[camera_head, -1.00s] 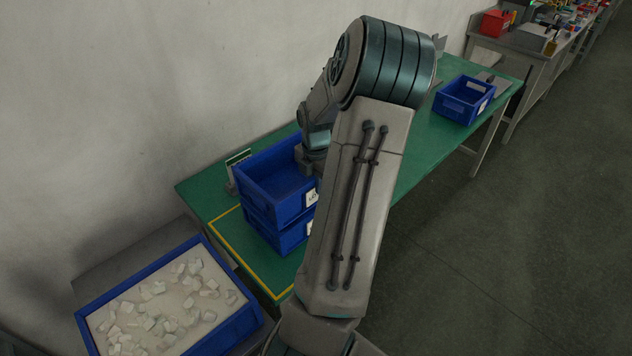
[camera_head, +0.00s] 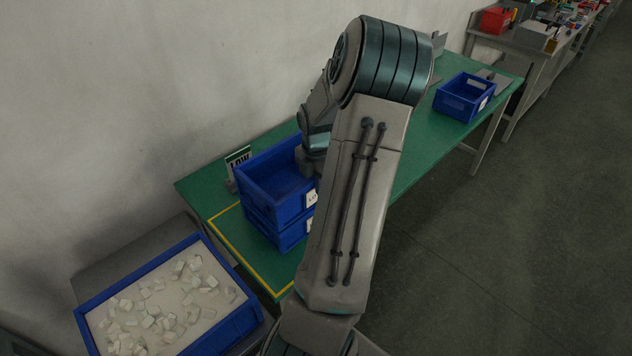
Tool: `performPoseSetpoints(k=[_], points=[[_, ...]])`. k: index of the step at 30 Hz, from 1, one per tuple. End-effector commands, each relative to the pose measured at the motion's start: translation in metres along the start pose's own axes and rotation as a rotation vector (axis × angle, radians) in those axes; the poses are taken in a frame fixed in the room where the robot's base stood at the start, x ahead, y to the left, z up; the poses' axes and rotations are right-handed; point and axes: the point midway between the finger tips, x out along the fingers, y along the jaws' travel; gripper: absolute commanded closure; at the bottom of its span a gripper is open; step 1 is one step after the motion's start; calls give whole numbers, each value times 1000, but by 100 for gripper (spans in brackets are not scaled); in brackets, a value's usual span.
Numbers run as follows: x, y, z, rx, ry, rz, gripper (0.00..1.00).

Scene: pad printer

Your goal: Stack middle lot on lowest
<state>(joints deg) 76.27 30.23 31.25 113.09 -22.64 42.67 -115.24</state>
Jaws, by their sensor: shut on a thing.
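An upper blue crate (camera_head: 262,196) with a white label stands directly over a lower blue crate (camera_head: 290,234) at the left end of the green table (camera_head: 408,172). The two look lined up, with no clear gap between them. My gripper (camera_head: 309,166) is at the upper crate's right side, shut on it; my arm hides the fingertips and the right part of both crates. Another blue crate (camera_head: 461,103) with a label stands apart at the table's far right end and looks empty.
A sign reading "LOW" (camera_head: 238,161) stands behind the stack. Yellow tape (camera_head: 248,265) marks the table's near left area. A blue-rimmed bin of pale pieces (camera_head: 215,338) sits at lower left. The wall is close behind; the floor at right is clear.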

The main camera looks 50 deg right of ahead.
Motion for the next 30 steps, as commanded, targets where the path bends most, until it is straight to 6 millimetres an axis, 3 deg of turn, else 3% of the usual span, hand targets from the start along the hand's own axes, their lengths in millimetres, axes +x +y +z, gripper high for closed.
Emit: performPoseSetpoints(k=[15, 16, 18, 19, 30], points=[[10, 0, 0, -1, -1, 1, 100], [10, 0, 0, -1, -1, 1, 86], [10, 0, 0, -1, -1, 1, 66], [10, 0, 0, -1, -1, 1, 63], [8, 0, 0, -1, 0, 0, 63]])
